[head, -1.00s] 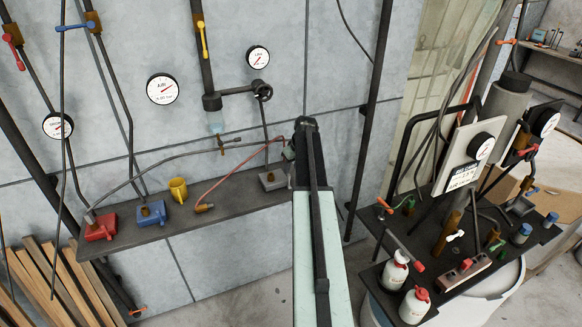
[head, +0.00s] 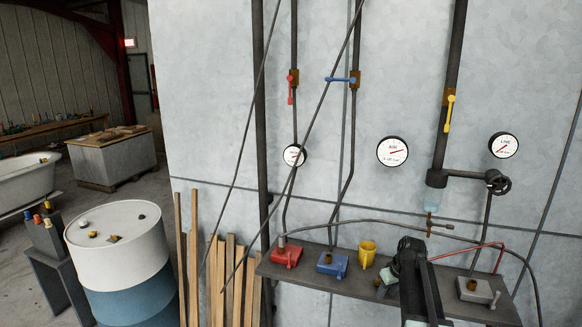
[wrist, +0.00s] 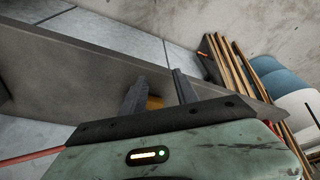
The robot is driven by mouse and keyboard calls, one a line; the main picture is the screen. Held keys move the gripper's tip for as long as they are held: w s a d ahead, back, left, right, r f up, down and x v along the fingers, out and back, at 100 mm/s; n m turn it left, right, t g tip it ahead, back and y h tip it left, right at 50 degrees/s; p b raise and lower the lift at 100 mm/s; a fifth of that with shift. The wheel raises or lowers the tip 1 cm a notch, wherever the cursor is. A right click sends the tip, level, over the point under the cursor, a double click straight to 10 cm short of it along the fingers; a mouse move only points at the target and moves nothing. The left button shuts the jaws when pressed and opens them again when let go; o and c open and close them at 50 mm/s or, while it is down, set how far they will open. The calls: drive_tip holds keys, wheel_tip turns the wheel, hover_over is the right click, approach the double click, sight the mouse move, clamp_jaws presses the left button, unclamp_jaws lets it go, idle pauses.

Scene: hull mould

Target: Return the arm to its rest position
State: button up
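My arm (head: 418,290) rises from the bottom of the head view, in front of the wall shelf. Its far end is beside the yellow mug (head: 367,254), on the mug's right. My gripper (wrist: 160,90) shows in the wrist view with two dark fingers apart. A small yellow-brown patch shows between the fingers, mostly hidden by the gripper body; I cannot tell whether it is the mug or whether anything touches it. In the head view the fingertips are too small to make out.
Pipes and gauges cover the wall. Upright planks (head: 228,275) and a white-and-blue drum (head: 118,250) stand left.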

drive_tip(key=s+a+f+n+g+b, duration=0.1)
drive_tip(key=s+a+f+b, duration=0.15)
drive_tip(key=a, duration=0.45)
drive_tip(key=s+a+f+b, duration=0.1)
drive_tip(key=s+a+f, duration=0.2)
drive_tip(key=a, duration=0.5)
drive_tip(key=s+a+f+m+g+b, duration=0.1)
drive_tip(key=s+a, duration=0.5)
drive_tip(key=s, duration=0.8)
drive_tip(key=f+m+g, duration=0.1)
drive_tip(key=m, duration=0.1)
drive_tip(key=shift+s+m+h+b, duration=0.15)
drive_tip(key=shift+m+h+b, duration=0.15)
drive_tip(key=shift+m+h, duration=0.1)
